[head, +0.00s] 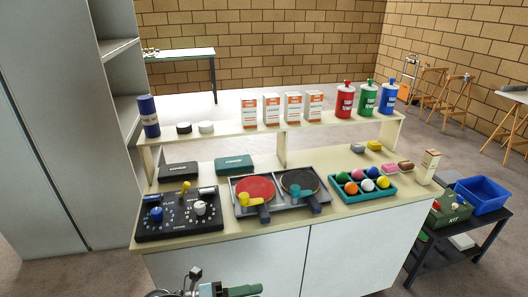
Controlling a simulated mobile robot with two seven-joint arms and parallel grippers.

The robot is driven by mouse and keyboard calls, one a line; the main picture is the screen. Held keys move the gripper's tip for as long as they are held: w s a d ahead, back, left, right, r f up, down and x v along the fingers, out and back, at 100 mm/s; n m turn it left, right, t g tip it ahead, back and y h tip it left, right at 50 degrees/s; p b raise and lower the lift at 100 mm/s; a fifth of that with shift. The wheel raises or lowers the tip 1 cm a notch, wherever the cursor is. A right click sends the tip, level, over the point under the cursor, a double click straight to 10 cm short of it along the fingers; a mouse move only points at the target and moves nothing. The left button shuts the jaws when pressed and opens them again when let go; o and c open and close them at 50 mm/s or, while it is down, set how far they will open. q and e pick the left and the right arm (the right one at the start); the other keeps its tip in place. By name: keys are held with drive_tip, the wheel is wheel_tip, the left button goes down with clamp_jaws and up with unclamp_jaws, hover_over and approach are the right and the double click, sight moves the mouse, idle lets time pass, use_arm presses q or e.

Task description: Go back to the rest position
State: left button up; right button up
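No gripper can be made out in the head view, so I cannot see whether either is open or holding something. A grey and dark mechanism with a green handle-like part (243,290) is cut off by the bottom edge, in front of the cabinet; I cannot tell what it belongs to. The cabinet counter (215,223) is in front of me. It bears a black control panel (178,213), a tray with a red paddle (255,188) and a black paddle (300,182), and a teal tray (385,190) of coloured balls.
A raised shelf (225,136) holds a blue cylinder (148,116), several boxes and red, green and blue bottles. A tall grey locker (45,120) stands at left. A dark side table (485,237) with a blue bin (482,196) stands at right. Floor is open behind.

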use_arm(q)
drive_tip(key=s+a+f+n+t+y, duration=0.2)
drive_tip(key=s+a+f+n+y, duration=0.5)
drive_tip(key=s+n, duration=0.5)
drive_tip(key=s+a+f+n+t+y, duration=0.2)
drive_tip(key=s+a+f+n+y, duration=0.6)
drive_tip(key=s+n, duration=0.5)
wheel_tip(320, 180, down, 3)
drive_tip(key=a+n+p, duration=0.1)
drive_tip(key=a+n, duration=0.1)
drive_tip(key=n, duration=0.6)
drive_tip(key=shift+t, duration=0.4)
use_arm(e)
drive_tip(key=shift+w+d+r, duration=0.1)
drive_tip(key=shift+w+r, duration=0.4)
drive_tip(key=shift+r, duration=0.1)
use_arm(q)
drive_tip(key=shift+w+f, duration=0.1)
use_arm(e)
drive_tip(key=shift+d, duration=0.1)
drive_tip(key=shift+a, duration=0.2)
